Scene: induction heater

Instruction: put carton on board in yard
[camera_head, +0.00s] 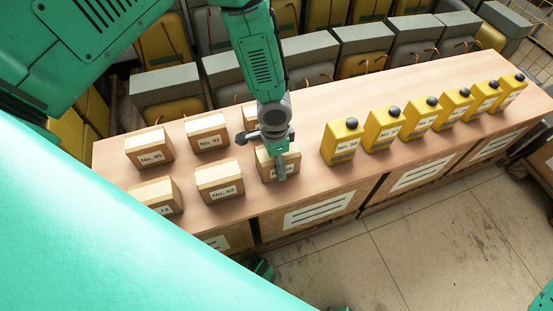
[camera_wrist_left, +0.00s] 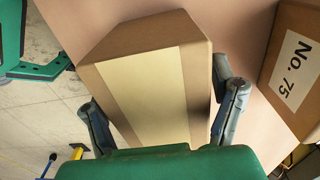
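Several brown cartons with white number labels stand in two rows at the left part of a long wooden bench (camera_head: 300,205). My left gripper (camera_head: 281,165) points down over the front-row carton at the right end (camera_head: 268,170), whose label is partly covered by a finger. In the left wrist view this carton (camera_wrist_left: 150,85) shows its taped top between the two fingers of the gripper (camera_wrist_left: 165,118). The fingers are spread, one along each side, with a small gap at the right finger; contact at the left is unclear. A carton marked No. 75 (camera_wrist_left: 295,70) stands beside it. No board is identifiable.
Several yellow boxes with black knobs (camera_head: 343,141) stand in a line on the bench's right half. A carton marked No. 63 (camera_head: 219,181) is left of the gripper. Open floor (camera_head: 420,245) lies in front.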

